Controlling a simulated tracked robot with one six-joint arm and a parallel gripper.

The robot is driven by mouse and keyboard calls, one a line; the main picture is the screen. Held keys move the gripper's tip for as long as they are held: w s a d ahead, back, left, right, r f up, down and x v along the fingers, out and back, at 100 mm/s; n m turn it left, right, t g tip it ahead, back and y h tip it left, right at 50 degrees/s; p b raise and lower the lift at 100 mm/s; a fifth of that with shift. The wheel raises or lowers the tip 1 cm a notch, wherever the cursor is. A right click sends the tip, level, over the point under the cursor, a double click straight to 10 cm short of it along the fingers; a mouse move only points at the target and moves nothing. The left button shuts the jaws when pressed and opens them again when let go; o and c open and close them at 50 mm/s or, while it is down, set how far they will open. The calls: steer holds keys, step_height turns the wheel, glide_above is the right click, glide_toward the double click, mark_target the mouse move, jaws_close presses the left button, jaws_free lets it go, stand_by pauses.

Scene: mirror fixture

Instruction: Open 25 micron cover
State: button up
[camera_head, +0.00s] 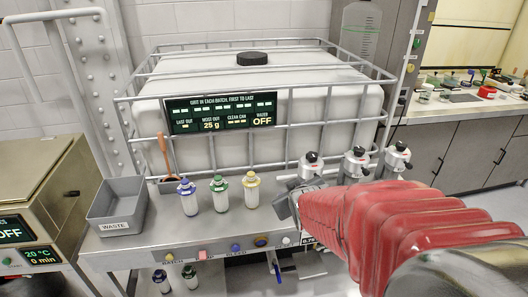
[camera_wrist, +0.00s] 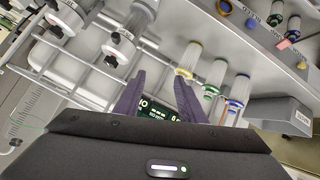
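Three metal housings with black-knobbed tops stand in a row at the bench's right: a left one (camera_head: 310,167), a middle one (camera_head: 355,165) and a right one (camera_head: 397,159). No 25 micron label is readable, so I cannot tell which cover is meant. Similar housings show at the upper left of the wrist view (camera_wrist: 122,45). My gripper (camera_head: 284,204) is in front of the left housing, its tips hard to make out in the head view. In the wrist view my gripper (camera_wrist: 158,92) has its purple fingers apart with nothing between them. My red-sleeved arm hides the bench below the housings.
Blue-capped (camera_head: 188,201), green-capped (camera_head: 219,197) and yellow-capped (camera_head: 251,194) bottles stand left of my gripper. A grey waste bin (camera_head: 117,224) is farther left. A caged white tank (camera_head: 300,115) with a display (camera_head: 221,112) stands behind. Coloured buttons (camera_head: 235,247) line the front edge.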

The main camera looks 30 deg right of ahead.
steer(key=w+d+f+t, duration=0.1)
steer(key=d+f+t, duration=0.2)
steer(key=d+f, duration=0.45)
steer(key=s+d+f+t, duration=0.1)
steer(key=s+d+t, duration=0.3)
steer(key=s+d, duration=0.1)
steer(key=shift+s+d+f+h, duration=0.35)
steer(key=shift+s+f+h, duration=0.05)
steer(key=shift+s, duration=0.25)
steer(key=shift+w, duration=0.15)
glide_toward(311, 167)
steer(key=w+d+f, duration=0.3)
steer(key=w, duration=0.1)
steer(key=shift+a+r, duration=0.1)
steer(key=shift+a, duration=0.05)
steer(key=shift+c, duration=0.2)
jaws_close()
